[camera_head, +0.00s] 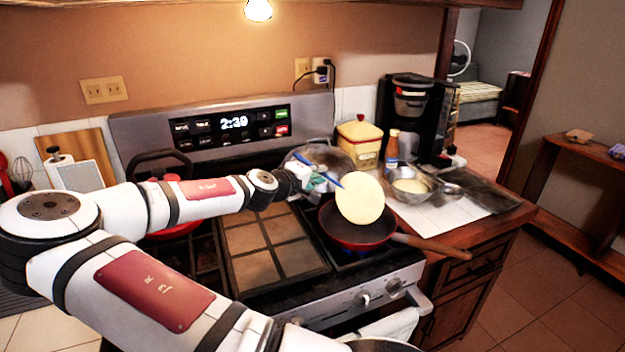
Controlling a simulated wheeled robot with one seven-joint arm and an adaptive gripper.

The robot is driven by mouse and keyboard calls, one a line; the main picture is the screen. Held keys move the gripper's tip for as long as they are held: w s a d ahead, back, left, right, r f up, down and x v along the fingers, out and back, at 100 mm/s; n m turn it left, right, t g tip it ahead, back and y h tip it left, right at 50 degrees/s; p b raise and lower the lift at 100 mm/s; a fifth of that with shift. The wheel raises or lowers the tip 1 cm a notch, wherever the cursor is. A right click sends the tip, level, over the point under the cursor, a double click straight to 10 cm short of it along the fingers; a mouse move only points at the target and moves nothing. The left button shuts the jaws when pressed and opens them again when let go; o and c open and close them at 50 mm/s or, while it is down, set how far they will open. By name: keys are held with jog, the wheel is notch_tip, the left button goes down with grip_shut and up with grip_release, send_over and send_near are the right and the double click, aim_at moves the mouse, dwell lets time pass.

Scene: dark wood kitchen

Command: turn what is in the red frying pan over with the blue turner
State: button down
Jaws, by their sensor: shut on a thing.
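The red frying pan (350,240) sits on the right side of the stove, its wooden handle (432,244) pointing right toward the counter. A pale round pancake (361,198) stands tilted nearly on edge over the pan, its broad face toward the camera. My gripper (312,179) is above and left of the pan, shut on the blue turner (331,182). The turner's far end goes behind the pancake and is hidden. I cannot tell whether the pancake's lower edge touches the pan floor.
A griddle (268,245) covers the middle of the stove, left of the pan. A red pot (176,228) is partly behind my arm. A metal bowl (409,187), bottle (391,149) and coffee maker (409,112) stand on the right counter. A glassy lid or pan (330,158) lies behind my gripper.

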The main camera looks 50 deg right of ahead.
jog(key=shift+w+a+f+h+b, duration=0.15)
jog(key=shift+f+h+b, duration=0.45)
jog(key=shift+b, duration=1.25)
jog(key=shift+r+h+b, duration=0.15)
jog(key=shift+h+b, duration=0.2)
jog(key=shift+h, duration=0.05)
jog(key=shift+r+m+g+h+b, duration=0.1)
jog(key=shift+m+g+h+b, duration=0.2)
jog(key=shift+b, duration=0.3)
jog(key=shift+r+p, duration=0.15)
jog(key=shift+p, duration=0.35)
